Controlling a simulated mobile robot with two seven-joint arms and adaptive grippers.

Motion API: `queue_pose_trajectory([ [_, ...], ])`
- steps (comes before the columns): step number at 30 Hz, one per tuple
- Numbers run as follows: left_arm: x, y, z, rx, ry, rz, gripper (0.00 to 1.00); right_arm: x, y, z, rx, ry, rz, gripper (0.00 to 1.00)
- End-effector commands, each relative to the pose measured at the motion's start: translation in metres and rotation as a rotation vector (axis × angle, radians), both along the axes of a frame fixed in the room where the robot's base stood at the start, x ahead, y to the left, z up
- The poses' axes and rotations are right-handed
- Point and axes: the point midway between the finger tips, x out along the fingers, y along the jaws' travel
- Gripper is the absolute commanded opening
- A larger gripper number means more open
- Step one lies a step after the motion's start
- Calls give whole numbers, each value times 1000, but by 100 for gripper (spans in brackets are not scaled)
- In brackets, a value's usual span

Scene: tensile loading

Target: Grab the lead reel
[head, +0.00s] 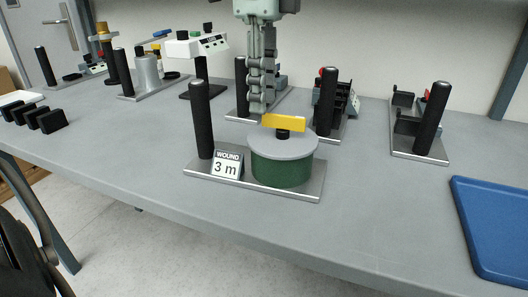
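The lead reel is a green drum (280,170) with a grey top disc (298,146), a black hub and a flat yellow piece (284,123) on top. It sits on a metal base plate (258,190) with a black post and a card reading "WOUND 3 m" (227,165). My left gripper (260,108) points down from the top, its fingertips close to the left end of the yellow piece. The fingers are seen nearly edge-on, overlapping, so their gap is hidden. I cannot tell whether they touch the piece. My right gripper is not in view.
Other posted stands are behind: one (243,88) behind my gripper, two to the right (328,102) (429,120), several to the left. Black blocks (52,120) lie at far left, a blue tray (495,225) at right. The table right of the reel is clear.

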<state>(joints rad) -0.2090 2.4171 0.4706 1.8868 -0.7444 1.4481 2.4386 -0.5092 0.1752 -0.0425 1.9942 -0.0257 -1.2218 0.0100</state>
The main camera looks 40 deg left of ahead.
Motion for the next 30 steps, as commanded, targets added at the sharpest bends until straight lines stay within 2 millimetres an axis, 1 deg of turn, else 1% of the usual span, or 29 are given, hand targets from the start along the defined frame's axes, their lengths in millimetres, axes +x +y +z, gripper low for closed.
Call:
queue_pose_trajectory([
  [1, 0, 0, -8, -3, 1, -2, 29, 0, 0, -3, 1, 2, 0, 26],
  [4, 0, 0, -19, -1, 0, 0, 29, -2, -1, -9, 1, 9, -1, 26],
  [7, 0, 0, -23, -2, -3, 0, 29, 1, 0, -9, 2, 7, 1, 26],
  [12, 0, 0, -23, -1, -3, 1, 29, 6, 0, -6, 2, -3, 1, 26],
  [13, 0, 0, -23, -1, -3, 1, 28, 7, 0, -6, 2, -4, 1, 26],
  [18, 0, 0, -23, -1, -3, 1, 7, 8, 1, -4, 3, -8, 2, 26],
  [20, 0, 0, -23, -1, -3, 1, 0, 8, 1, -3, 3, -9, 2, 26],
  [30, 1, 0, -23, -1, -3, 1, 0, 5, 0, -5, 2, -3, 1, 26],
])
